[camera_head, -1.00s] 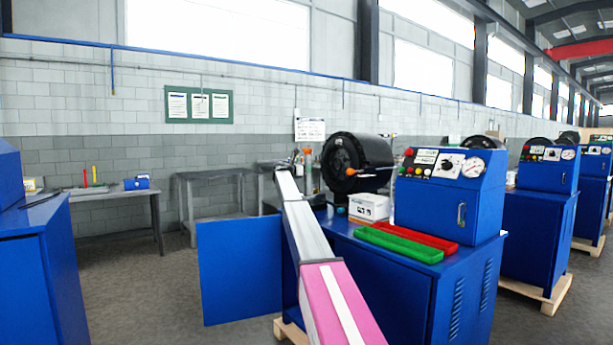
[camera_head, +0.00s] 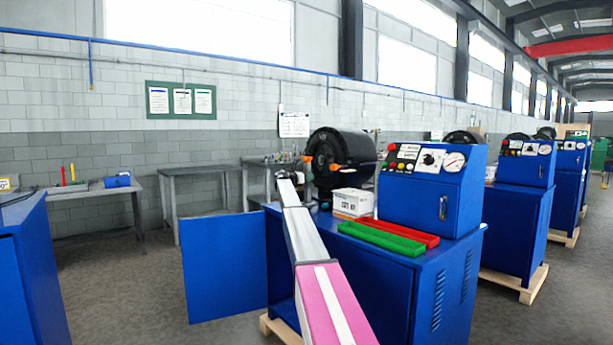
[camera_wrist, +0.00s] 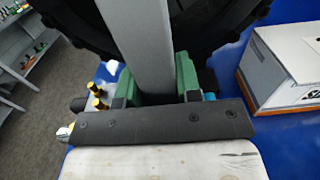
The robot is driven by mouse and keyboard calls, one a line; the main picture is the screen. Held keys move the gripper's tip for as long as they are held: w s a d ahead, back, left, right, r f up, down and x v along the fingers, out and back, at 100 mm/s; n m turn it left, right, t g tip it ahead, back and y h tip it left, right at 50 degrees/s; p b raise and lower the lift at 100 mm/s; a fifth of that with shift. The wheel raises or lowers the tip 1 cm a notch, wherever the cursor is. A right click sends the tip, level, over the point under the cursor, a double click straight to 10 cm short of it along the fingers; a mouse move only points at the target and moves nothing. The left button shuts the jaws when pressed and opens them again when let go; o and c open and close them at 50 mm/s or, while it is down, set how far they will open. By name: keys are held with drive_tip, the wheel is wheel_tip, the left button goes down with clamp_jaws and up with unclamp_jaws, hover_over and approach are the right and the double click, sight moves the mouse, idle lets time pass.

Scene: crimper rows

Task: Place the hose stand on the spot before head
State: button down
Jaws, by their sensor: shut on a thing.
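The hose stand shows in the wrist view as a grey upright post (camera_wrist: 146,45) running up out of the picture. My gripper (camera_wrist: 157,85) is shut on it, with green pads on both sides of the post. The post's ends are out of view. The black round head (camera_head: 328,155) is on the blue machine; its dark curved body (camera_wrist: 205,22) shows behind the post in the wrist view. In the head view my arm reaches to the left of the head, and its end hides the gripper and most of the stand. The spot before the head cannot be made out.
A white box (camera_head: 352,202) stands on the blue machine top, right of my gripper; it also shows in the wrist view (camera_wrist: 283,65). Green (camera_head: 382,238) and red (camera_head: 405,232) trays lie in front of the control box (camera_head: 432,190). A grey bench (camera_head: 205,172) stands behind at left.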

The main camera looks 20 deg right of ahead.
drive_tip(key=shift+f, duration=1.1)
drive_tip(key=c, duration=1.2)
unclamp_jaws()
drive_tip(key=shift+f, duration=0.3)
drive_tip(key=o, duration=0.4)
drive_tip(key=shift+r, duration=0.1)
